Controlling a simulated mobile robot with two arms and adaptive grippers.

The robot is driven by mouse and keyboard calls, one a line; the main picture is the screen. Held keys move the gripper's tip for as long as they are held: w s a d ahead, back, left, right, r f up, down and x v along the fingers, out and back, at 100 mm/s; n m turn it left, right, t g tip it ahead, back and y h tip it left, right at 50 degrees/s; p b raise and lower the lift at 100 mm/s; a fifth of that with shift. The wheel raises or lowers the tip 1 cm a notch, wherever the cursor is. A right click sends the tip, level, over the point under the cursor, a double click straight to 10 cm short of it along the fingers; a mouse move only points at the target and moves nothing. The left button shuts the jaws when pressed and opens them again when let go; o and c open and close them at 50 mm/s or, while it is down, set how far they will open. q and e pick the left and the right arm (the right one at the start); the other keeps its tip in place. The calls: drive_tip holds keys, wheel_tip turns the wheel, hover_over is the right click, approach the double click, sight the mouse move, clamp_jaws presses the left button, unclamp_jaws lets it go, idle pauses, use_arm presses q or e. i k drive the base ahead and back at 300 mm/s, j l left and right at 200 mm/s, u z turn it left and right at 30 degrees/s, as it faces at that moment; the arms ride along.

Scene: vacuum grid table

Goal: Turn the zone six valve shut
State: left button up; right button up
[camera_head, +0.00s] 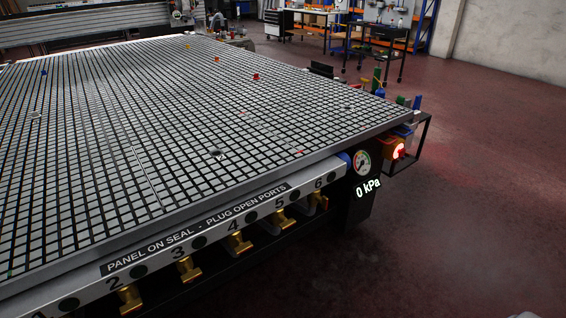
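The zone six valve (319,203) is a small brass-coloured fitting under the table's front rail, below the number 6 near the right corner. It is small and partly in shadow, and I cannot tell how far its handle is turned. Similar brass valves hang below number 5 (281,221), number 4 (239,243), number 3 (187,270) and number 2 (130,299). A round gauge (362,162) sits right of the six, with a "0 kPa" readout (368,188) under it.
The vacuum grid table (130,130) fills the left, with small coloured pieces and open-looking ports on it. A red lamp (398,151) glows in a side rack (425,135) at the right corner. The floor (480,220) at right is clear. Workbenches stand behind.

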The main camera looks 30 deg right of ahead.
sight(324, 202)
drive_tip(key=z, duration=0.4)
drive_tip(key=k+z, duration=0.15)
drive_tip(key=z, duration=0.3)
drive_tip(key=k+z, duration=0.1)
drive_tip(key=z, duration=0.3)
